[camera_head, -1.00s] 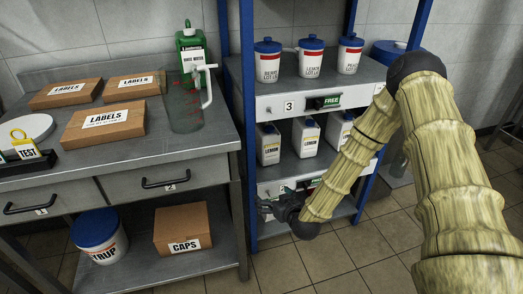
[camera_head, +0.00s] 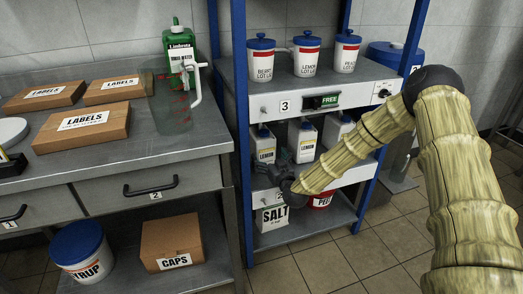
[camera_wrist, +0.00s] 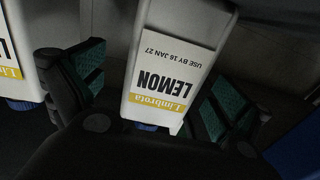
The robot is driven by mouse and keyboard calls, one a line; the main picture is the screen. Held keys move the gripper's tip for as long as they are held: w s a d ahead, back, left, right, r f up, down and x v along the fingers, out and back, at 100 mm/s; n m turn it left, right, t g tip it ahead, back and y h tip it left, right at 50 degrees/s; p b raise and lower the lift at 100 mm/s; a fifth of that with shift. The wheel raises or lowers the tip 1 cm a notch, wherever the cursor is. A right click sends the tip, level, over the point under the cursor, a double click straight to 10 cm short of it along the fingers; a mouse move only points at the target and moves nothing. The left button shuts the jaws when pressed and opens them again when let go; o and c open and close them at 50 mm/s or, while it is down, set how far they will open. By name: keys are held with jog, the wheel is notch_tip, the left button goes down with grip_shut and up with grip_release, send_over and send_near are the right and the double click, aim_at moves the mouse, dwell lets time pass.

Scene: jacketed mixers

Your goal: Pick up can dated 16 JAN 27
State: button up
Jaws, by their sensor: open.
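The can dated 16 JAN 27 (camera_wrist: 178,60) is white with a Limbrota Lemon label, upside down in the wrist view. My gripper (camera_wrist: 152,92) is open, with a green-padded finger on each side of this can. In the head view my gripper (camera_head: 272,172) is at the middle shelf, in front of the row of white cans. The can between my fingers appears to be the left one (camera_head: 263,143), partly hidden below by my gripper. The middle can (camera_head: 304,141) and right can (camera_head: 338,130) stand beside it.
A neighbouring can (camera_wrist: 18,50) is close beside my finger in the wrist view; its date is not visible. Blue shelf posts (camera_head: 241,120) flank the row. Lidded tubs (camera_head: 307,60) stand above; a salt container (camera_head: 272,217) is below.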

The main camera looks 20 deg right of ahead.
jog(key=shift+w+a+r+b, duration=0.1)
jog(key=shift+w+a+b, duration=0.1)
jog(key=shift+w, duration=0.7)
jog(key=shift+w+a+r+b, duration=0.15)
jog(key=shift+w+b, duration=0.1)
jog(key=shift+w, duration=0.65)
jog(key=shift+w+a+r+b, duration=0.1)
jog(key=shift+w+a+b, duration=0.1)
jog(key=shift+w, duration=0.7)
jog(key=shift+c, duration=0.2)
jog(key=c, duration=2)
jog(key=shift+r, duration=0.15)
